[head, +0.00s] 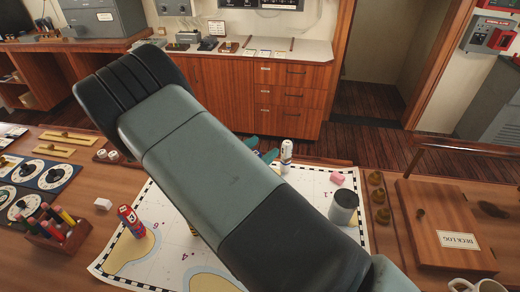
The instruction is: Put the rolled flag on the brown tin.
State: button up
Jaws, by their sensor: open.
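My arm crosses the middle of the head view and hides much of the chart (112,262). Only small teal parts of my gripper (263,149) show past the arm's right edge; the fingers are open, and nothing shows between the visible parts. A red cylinder with blue and white marks (131,221) stands on the chart's left side; I cannot tell whether it is the rolled flag. A white cylinder with a dark mark (286,151) stands at the chart's far edge, just right of my gripper. I cannot make out a brown tin; it may be behind my arm.
A wooden deck log box (445,225) and brass pieces (380,206) lie beyond. A pencil box (58,236) and white block (103,204) are left.

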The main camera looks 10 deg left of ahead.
jog(key=shift+r, duration=0.1)
jog(key=shift+s+a, duration=0.2)
jog(key=shift+s, duration=0.05)
jog(key=v, duration=1.1)
jog(key=s+d+r+m+g, duration=0.1)
jog(key=d+r+m+g, duration=1.1)
jog(key=d+r+m, duration=0.5)
jog(key=s+d+r+m+t+y, duration=0.1)
jog(key=s+d+r+m+y, duration=0.3)
jog(key=s+d+r+m, duration=0.1)
jog(key=s+d+r+m+t+y, duration=0.1)
jog(key=s+d+r+m+y, duration=0.4)
jog(key=s, duration=0.5)
jog(key=shift+r+m+y, duration=0.3)
jog(key=shift+r+m, duration=0.65)
jog(key=shift+m, duration=0.15)
